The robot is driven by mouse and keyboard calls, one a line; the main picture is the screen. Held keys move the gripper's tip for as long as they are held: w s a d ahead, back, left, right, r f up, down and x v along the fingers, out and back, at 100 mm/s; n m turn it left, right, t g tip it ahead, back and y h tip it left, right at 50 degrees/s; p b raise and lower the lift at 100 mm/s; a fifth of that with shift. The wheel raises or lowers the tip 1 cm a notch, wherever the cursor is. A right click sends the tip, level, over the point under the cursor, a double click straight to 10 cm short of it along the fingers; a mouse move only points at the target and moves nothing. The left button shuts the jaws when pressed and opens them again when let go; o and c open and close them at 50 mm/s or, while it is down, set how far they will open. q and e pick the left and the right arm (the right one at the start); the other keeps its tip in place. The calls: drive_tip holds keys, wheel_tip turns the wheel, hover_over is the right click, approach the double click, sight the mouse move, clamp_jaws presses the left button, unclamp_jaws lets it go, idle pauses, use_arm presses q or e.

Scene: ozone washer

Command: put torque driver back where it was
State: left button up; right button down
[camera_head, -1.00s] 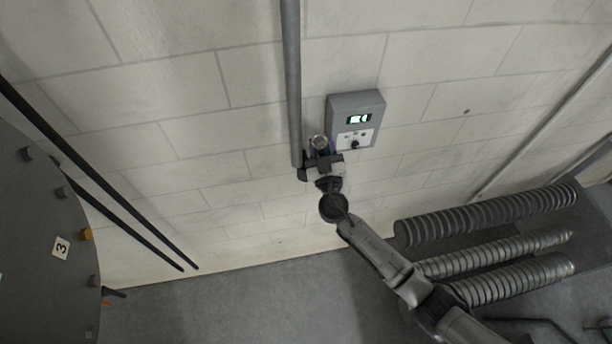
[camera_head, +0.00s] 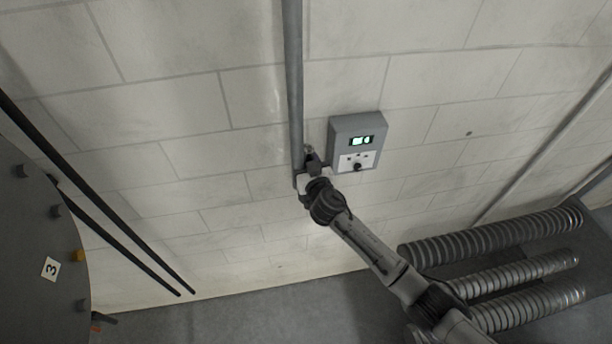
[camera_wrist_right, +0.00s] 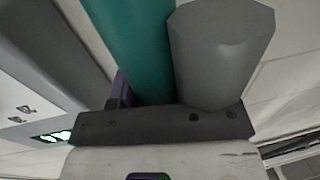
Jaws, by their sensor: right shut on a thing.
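My right gripper (camera_head: 311,160) is at the wall, close to the lower end of the grey vertical pipe (camera_head: 294,80) and left of the grey control box. It is shut, but my own wrist hides most of the jaws in the head view. In the right wrist view a teal cylinder (camera_wrist_right: 138,45), which looks like the torque driver's handle, rises from behind my gripper's dark front plate. A grey faceted cylinder (camera_wrist_right: 220,55) stands right beside it, and I cannot tell whether they touch. The jaw tips are hidden there. My left gripper is out of view.
The grey control box (camera_head: 341,126) with a lit green display is on the block wall, close right of the gripper; it also shows in the right wrist view (camera_wrist_right: 30,75). Ribbed hoses (camera_head: 490,232) lie at lower right. A dark round vessel (camera_head: 40,230) stands at left.

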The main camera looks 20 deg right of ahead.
drive_tip(key=shift+f+b, duration=0.4)
drive_tip(key=shift+f, duration=1.65)
drive_tip(key=shift+f, duration=0.15)
drive_tip(key=c, duration=0.6)
unclamp_jaws()
drive_tip(key=shift+c, duration=0.2)
drive_tip(key=shift+r, duration=0.25)
drive_tip(key=s+b, duration=0.1)
drive_tip(key=s, duration=1.1)
drive_tip(key=shift+f+b, duration=0.15)
drive_tip(key=shift+b, duration=0.2)
